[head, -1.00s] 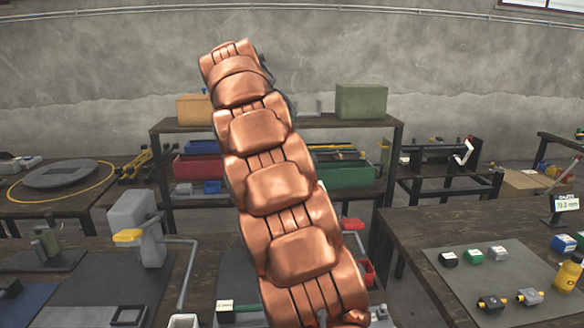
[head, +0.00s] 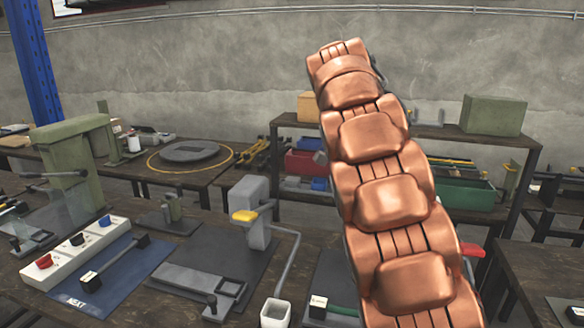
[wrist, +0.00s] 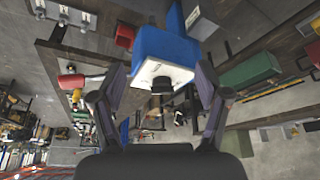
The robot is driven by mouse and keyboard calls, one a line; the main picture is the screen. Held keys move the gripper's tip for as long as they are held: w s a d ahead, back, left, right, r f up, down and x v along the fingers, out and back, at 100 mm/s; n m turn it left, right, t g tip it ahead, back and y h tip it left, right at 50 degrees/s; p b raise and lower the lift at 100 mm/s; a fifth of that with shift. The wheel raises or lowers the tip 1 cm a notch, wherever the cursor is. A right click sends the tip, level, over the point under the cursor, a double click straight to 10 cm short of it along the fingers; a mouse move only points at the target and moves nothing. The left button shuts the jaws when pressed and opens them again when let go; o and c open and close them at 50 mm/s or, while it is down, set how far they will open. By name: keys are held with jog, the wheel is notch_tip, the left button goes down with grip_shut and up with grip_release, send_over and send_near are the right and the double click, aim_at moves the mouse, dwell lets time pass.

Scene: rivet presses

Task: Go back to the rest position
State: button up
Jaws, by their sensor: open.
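My copper arm stands raised across the right half of the head view, leaning up and to the left. My gripper is hidden behind the arm there. In the wrist view my gripper (wrist: 160,108) shows its two dark fingers spread apart. A blue block with a white face and a black knob (wrist: 165,50) shows in line with the gap between the fingers. I cannot tell how far beyond them it lies, and no finger clearly touches it.
A rack with a green box (head: 493,115) stands behind my arm. Another table (head: 540,265) is at the right.

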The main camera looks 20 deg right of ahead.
jog(key=s+a+f+n+y+p, duration=0.1)
jog(key=s+a+f+n, duration=0.4)
jog(key=s, duration=0.5)
jog(key=s+a+f+n+y+p, duration=0.2)
jog(key=s+a+f+n, duration=0.4)
jog(key=s+a+n, duration=0.2)
jog(key=s+a+f+n+g+y+p, duration=0.1)
jog(key=s+a+f+n, duration=0.4)
jog(key=s+a, duration=0.5)
jog(key=s+n+p, duration=0.1)
jog(key=s, duration=0.3)
jog(key=shift+a+f+n, duration=0.15)
jog(key=shift+f+n, duration=0.1)
jog(key=shift+n, duration=0.05)
jog(key=shift+s, duration=0.1)
